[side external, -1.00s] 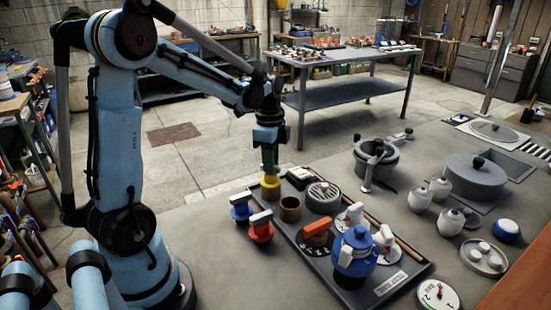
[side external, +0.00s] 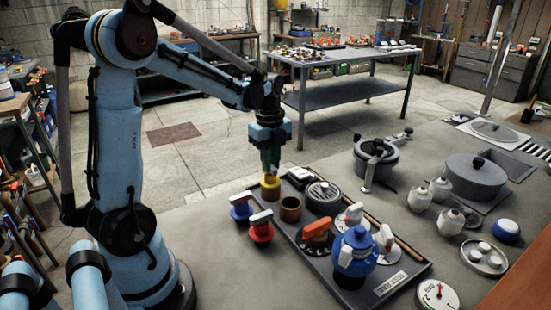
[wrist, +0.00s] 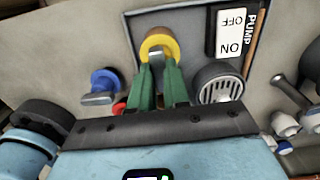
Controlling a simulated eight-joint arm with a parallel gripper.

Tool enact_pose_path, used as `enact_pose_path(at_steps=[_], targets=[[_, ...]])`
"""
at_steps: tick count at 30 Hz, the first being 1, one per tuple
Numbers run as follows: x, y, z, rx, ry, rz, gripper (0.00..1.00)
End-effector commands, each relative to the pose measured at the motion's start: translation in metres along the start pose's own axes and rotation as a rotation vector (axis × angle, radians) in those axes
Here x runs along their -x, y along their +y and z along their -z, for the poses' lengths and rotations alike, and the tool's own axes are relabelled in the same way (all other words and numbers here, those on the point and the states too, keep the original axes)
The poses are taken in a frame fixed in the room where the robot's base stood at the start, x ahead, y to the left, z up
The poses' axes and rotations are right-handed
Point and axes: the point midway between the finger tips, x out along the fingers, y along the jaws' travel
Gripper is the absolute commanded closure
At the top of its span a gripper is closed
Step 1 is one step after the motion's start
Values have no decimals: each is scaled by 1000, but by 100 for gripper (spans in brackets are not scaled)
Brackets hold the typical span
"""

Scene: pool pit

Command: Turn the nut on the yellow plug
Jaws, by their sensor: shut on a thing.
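The yellow plug (side external: 270,188) stands at the back left of the dark tray (side external: 340,288) in the side view. In the wrist view its yellow ring (wrist: 160,38) shows at the top centre, just beyond my fingertips. My gripper (side external: 270,172) points straight down over the plug from above. In the wrist view my gripper (wrist: 160,62) has two green fingers that close in at the top of the plug. They are shut on the nut, which is mostly hidden between the fingertips.
A blue-based plug (side external: 241,207), a red plug (side external: 261,229) and a brown cup (side external: 290,208) stand close by. A round grey grille (side external: 323,196) and an orange handle (side external: 317,230) are to the right. A pump switch (wrist: 231,32) lies beside the plug.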

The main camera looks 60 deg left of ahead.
Motion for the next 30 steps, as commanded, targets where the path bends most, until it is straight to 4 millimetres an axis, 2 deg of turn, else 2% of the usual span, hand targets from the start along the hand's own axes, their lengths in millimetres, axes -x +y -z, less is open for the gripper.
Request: enact_pose_path(at_steps=[13, 14, 19, 30], targets=[[0, 0, 0, -12, 0, 0, 100], [0, 0, 0, -11, 0, 0, 83], [0, 0, 0, -11, 0, 0, 57], [4, 0, 0, -11, 0, 0, 57]])
